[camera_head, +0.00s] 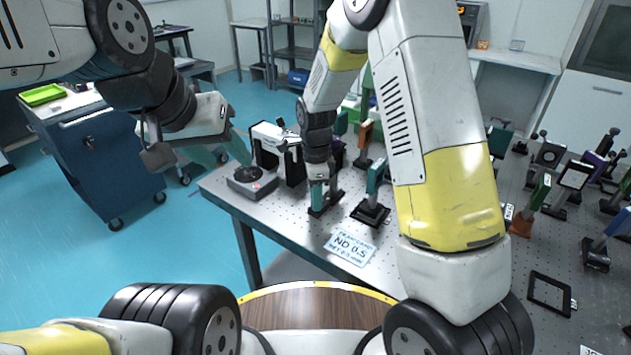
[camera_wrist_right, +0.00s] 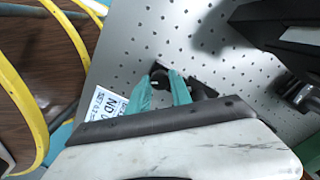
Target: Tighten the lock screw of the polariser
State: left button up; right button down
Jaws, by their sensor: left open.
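My right gripper (camera_head: 317,188) points down over the table at a small dark mount (camera_head: 327,203) with a black base. In the right wrist view its two teal fingers (camera_wrist_right: 161,84) stand apart, with a small dark round part (camera_wrist_right: 158,76) between their tips. I cannot tell whether they press on it. I cannot tell whether this mount is the polariser, and its lock screw is not clear. My left gripper (camera_head: 231,163) is open and empty, its teal fingers spread above the table's left corner, near a grey box with a dark round top (camera_head: 252,181).
A teal mount (camera_head: 374,185) stands right of my right gripper. A white-and-black device (camera_head: 270,133) stands behind. Several mounts crowd the right table, with a black frame (camera_head: 550,294) in front.

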jog(key=shift+n, duration=0.4)
jog(key=n, duration=0.3)
jog(key=shift+n, duration=0.4)
jog(key=n, duration=0.4)
jog(key=shift+n, duration=0.3)
jog(key=n, duration=0.9)
jog(key=shift+n, duration=0.3)
jog(key=c, duration=1.1)
grip_release()
jog(key=shift+c, duration=0.2)
